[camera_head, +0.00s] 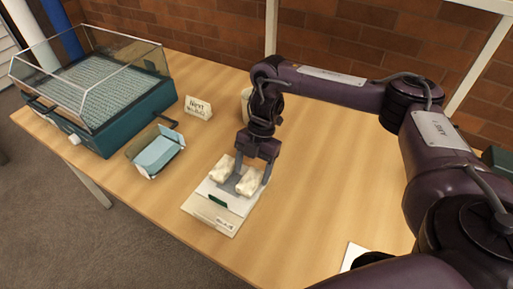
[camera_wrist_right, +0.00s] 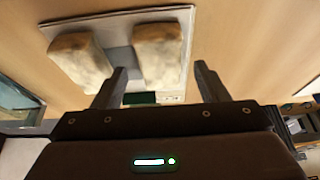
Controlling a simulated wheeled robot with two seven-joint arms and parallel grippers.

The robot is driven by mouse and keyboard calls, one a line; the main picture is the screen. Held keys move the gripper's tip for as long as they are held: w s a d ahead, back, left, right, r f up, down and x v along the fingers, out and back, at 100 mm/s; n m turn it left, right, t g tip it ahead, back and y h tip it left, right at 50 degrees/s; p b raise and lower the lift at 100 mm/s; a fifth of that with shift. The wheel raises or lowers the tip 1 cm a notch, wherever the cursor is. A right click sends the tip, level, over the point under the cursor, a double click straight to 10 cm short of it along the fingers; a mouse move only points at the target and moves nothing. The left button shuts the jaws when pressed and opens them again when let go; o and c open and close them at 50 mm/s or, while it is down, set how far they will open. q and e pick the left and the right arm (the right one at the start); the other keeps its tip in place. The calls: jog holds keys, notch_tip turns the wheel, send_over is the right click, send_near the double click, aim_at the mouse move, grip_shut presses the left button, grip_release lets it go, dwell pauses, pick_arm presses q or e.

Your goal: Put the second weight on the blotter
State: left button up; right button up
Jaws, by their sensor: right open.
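Two beige, stone-like weights, a left one (camera_head: 222,168) and a right one (camera_head: 247,183), rest side by side on the pale blotter (camera_head: 212,214) at the table's front. In the right wrist view, one weight (camera_wrist_right: 157,52) lies ahead between my open fingers, and the other weight (camera_wrist_right: 78,60) lies to the left outside them. My right gripper (camera_head: 251,172) is open over the right weight, with one finger near the gap between the two; contact cannot be told. A grey strip shows between the weights. My left gripper is not in view.
A teal case with a clear cover (camera_head: 100,95) stands at the back left. A small tray with light-blue sheets (camera_head: 157,152) and a sign card (camera_head: 198,108) stand left of the blotter. A beige cup-like thing (camera_head: 245,103) is partly hidden behind my arm.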

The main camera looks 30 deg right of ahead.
jog(key=p+v, duration=0.2)
jog(key=v, duration=0.8)
jog(key=shift+r, duration=0.15)
